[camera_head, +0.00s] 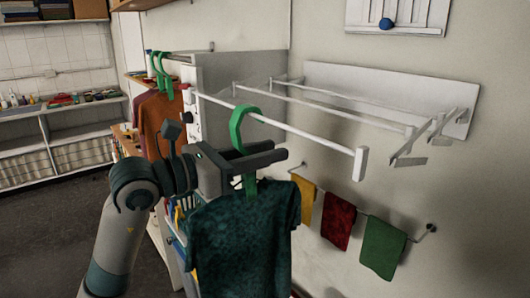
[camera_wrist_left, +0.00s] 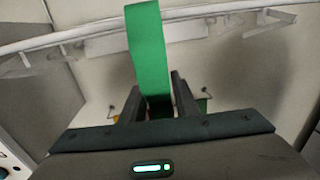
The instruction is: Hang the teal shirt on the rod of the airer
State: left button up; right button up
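The teal shirt (camera_head: 240,240) hangs upright on a green hanger (camera_head: 236,128) at the lower middle of the head view. My left gripper (camera_head: 268,160) is shut on the hanger's neck, below its hook. The green hanger also shows in the left wrist view (camera_wrist_left: 147,50), between the fingers (camera_wrist_left: 160,105). The white airer (camera_head: 390,85) is fixed to the wall at the right. Its front rod (camera_head: 290,128) runs just behind and above the hook in the head view. I cannot tell whether hook and rod touch. My right gripper is not in view.
A rail below the airer carries a yellow cloth (camera_head: 304,197), a red cloth (camera_head: 339,220) and a green cloth (camera_head: 383,247). An orange shirt (camera_head: 162,125) hangs on a green hanger at the left. Shelves (camera_head: 60,140) stand far left.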

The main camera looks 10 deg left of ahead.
pick_arm(q)
jog(key=shift+a, duration=0.1)
